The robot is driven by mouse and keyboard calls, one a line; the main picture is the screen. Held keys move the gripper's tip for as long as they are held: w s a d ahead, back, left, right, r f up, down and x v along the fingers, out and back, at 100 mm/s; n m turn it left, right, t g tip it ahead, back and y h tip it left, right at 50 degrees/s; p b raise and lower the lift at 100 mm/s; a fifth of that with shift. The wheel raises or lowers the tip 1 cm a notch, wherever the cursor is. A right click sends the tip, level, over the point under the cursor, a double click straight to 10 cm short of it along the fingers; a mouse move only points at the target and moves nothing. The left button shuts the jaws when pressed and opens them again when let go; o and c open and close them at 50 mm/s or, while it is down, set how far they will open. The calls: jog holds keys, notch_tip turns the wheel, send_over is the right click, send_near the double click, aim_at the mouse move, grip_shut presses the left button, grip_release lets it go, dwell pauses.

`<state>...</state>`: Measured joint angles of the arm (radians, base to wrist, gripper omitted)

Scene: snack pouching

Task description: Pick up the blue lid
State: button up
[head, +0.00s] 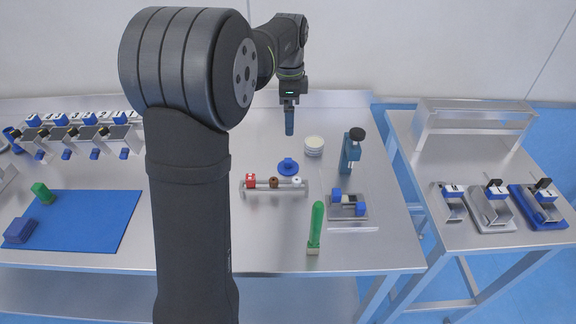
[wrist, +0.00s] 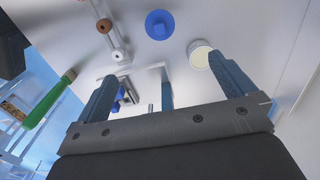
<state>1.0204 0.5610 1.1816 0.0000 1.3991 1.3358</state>
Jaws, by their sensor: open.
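The blue lid (head: 288,167) is a round disc with a raised knob, lying flat on the metal table behind the small rack. It also shows near the top middle of the wrist view (wrist: 159,24). My gripper (head: 289,128) is above the table, apart from the lid and up beyond it in the head view. In the wrist view its two fingers (wrist: 165,82) are spread wide with nothing between them in its grip.
A rack (head: 275,189) with red, brown and white pieces stands just in front of the lid. A green upright tool (head: 316,226) stands near the front edge.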

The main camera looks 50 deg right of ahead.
aim_at(288, 160)
jog(key=c, duration=1.2)
jog(key=shift+o, duration=0.2)
jog(key=s+a+n+t+h, duration=0.3)
jog(key=s+a+n, duration=0.2)
jog(key=n, duration=1.3)
jog(key=x, duration=1.7)
jog(key=shift+w+d+f, duration=0.1)
jog(key=shift+w+f, duration=0.15)
